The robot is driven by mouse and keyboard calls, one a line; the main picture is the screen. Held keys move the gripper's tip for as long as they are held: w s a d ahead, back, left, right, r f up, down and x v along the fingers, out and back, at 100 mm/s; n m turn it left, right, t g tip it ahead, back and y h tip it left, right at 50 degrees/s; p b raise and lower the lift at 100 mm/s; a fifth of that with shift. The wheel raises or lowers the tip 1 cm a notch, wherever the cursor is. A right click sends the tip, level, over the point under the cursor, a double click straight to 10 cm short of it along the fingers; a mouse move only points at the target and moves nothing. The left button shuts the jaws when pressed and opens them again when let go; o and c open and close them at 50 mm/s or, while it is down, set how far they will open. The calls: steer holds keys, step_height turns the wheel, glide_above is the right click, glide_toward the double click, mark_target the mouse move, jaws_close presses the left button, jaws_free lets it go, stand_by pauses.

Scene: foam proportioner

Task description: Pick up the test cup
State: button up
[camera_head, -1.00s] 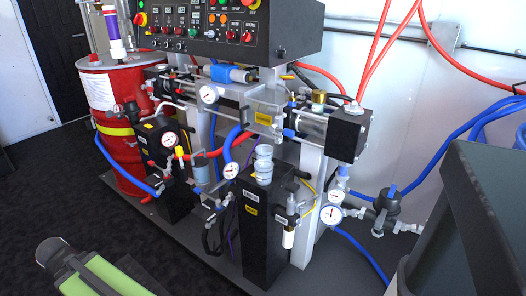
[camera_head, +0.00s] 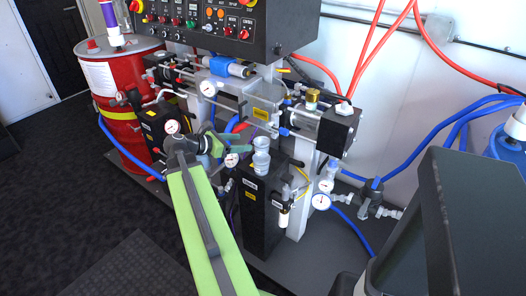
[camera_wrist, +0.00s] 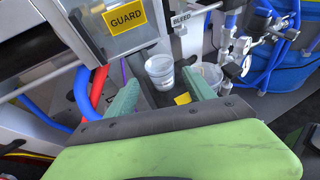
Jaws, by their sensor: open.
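Two translucent whitish cups stand on a black box (camera_head: 262,215). In the head view, one cup (camera_head: 261,143) appears just above the other (camera_head: 261,162), so they partly overlap. In the wrist view they stand side by side, a cup (camera_wrist: 159,70) in the middle and another (camera_wrist: 210,74) to its right. My gripper (camera_head: 236,138) is open and empty, just left of the cups in the head view. In the wrist view its green fingers (camera_wrist: 159,86) point toward the middle cup, which lies beyond and between the fingertips. I see no contact. I cannot tell which is the test cup.
A metal block with a yellow GUARD label (camera_wrist: 125,17) is close above left of the fingers. Gauges, blue hoses (camera_head: 440,140) and fittings crowd around the box. A red drum (camera_head: 122,85) is at left. Open dark floor (camera_head: 60,200) lies at front left.

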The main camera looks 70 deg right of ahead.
steer(key=b, duration=0.2)
glide_toward(268, 141)
steer(key=shift+x, duration=0.75)
steer(key=b+x, duration=0.1)
steer(key=x, duration=0.5)
steer(key=shift+w+f+b, duration=0.1)
steer(key=shift+b, duration=0.3)
steer(key=shift+a, duration=0.1)
steer(key=c, duration=1)
